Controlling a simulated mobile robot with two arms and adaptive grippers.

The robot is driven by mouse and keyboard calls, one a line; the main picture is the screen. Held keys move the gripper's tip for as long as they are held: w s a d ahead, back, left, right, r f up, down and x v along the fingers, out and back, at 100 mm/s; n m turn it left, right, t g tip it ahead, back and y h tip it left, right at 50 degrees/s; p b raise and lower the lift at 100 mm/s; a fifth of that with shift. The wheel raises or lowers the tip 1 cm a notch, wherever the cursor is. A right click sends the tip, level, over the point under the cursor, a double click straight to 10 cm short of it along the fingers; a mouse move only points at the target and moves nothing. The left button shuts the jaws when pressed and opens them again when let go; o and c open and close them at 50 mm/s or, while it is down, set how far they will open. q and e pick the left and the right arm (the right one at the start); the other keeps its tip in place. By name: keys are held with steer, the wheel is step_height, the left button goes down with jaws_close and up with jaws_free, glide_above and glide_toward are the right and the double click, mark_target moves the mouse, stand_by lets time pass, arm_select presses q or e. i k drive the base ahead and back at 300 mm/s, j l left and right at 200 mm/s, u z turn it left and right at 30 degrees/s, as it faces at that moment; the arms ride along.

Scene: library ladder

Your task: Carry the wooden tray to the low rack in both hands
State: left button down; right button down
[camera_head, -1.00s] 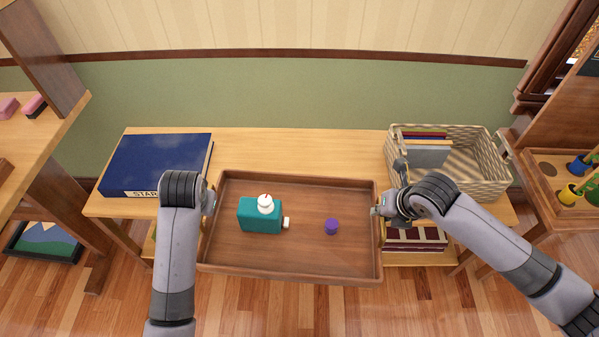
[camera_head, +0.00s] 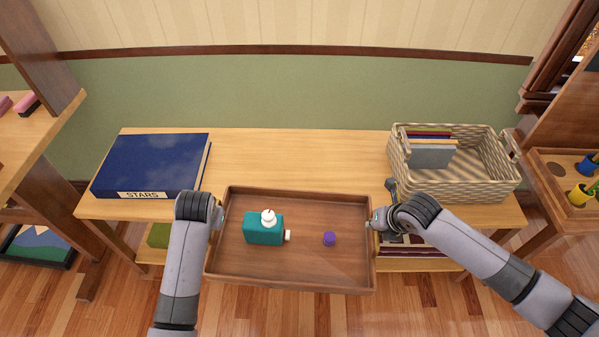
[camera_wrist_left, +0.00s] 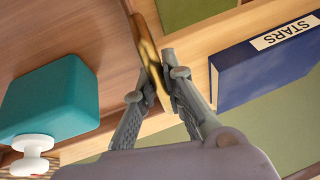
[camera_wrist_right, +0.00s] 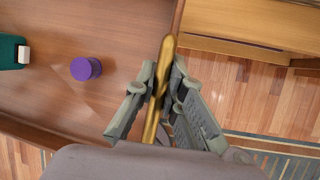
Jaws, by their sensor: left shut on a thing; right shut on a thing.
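The wooden tray (camera_head: 300,267) is held up in front of the low rack (camera_head: 290,152), its far edge overlapping the rack's front in the head view. A teal bottle (camera_head: 263,229) with a white top lies in the tray's left half, and a small purple cylinder (camera_head: 329,239) stands right of centre. My left gripper (camera_wrist_left: 155,92) is shut on a brass handle (camera_wrist_left: 148,60) at the tray's left end. My right gripper (camera_wrist_right: 158,95) is shut on the brass handle (camera_wrist_right: 166,60) at the right end. The tray looks slightly tilted in the head view.
A blue book marked STARS (camera_head: 152,165) lies at the rack's left end. A wicker basket (camera_head: 455,185) with several books stands at its right end. The rack top between them is clear. A shelf unit (camera_head: 40,130) stands at left, a wooden caddy (camera_head: 570,200) at right.

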mark_target(297, 170)
steer(key=i, duration=1)
